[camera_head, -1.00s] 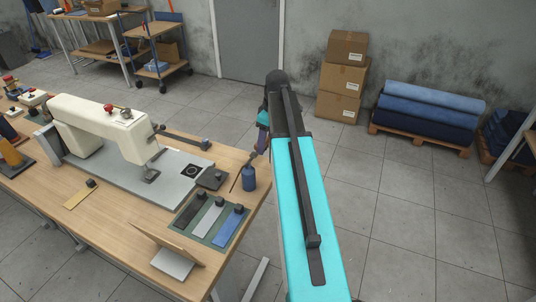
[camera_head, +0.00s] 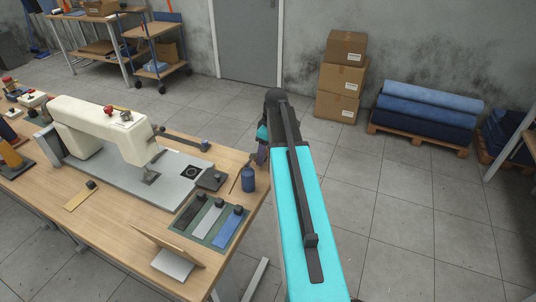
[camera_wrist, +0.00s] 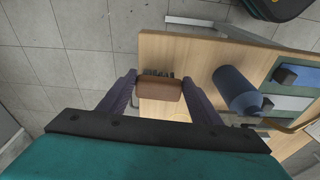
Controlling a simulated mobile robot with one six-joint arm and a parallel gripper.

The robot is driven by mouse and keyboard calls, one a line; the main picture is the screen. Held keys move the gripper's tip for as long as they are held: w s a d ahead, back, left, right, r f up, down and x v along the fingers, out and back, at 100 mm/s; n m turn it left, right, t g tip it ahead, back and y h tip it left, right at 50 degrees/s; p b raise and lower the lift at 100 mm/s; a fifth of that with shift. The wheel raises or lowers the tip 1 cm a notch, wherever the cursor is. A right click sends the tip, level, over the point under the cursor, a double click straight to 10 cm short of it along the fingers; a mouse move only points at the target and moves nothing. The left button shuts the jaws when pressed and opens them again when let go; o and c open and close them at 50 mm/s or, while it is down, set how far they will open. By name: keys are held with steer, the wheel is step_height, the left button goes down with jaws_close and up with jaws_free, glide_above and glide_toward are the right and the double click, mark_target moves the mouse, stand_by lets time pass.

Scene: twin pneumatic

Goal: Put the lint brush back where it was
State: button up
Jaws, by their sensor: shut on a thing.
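The lint brush (camera_wrist: 160,90) has a brown block-shaped body with dark bristles along its far side in the wrist view. My gripper (camera_wrist: 160,84) is shut on it, one purple-grey finger at each end. The brush shows against the edge of the wooden sewing table (camera_wrist: 160,52); I cannot tell whether it touches the top. In the head view, my gripper (camera_head: 260,158) is at the table's right edge, beside the blue cylinder (camera_head: 249,180). The brush is mostly hidden there. The cylinder also shows right of the brush in the wrist view (camera_wrist: 235,88).
A cream sewing machine (camera_head: 100,128) stands on a grey plate on the table. A green mat (camera_head: 196,234) with several strips and a tilted board (camera_head: 168,242) lie nearer. Cardboard boxes (camera_head: 338,77) and blue fabric rolls (camera_head: 425,108) stand behind. The floor right of the table is clear.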

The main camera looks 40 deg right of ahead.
steer(key=shift+f, duration=0.8)
steer(key=o, duration=1.1)
steer(key=shift+f, duration=0.1)
steer(key=shift+r, duration=0.2)
steer(key=r, duration=0.4)
steer(key=s+r+b, duration=0.1)
steer(key=r, duration=0.2)
steer(key=d+r, duration=0.1)
steer(key=r, duration=0.3)
steer(key=shift+s+r, duration=0.35)
steer(key=shift+a, duration=0.1)
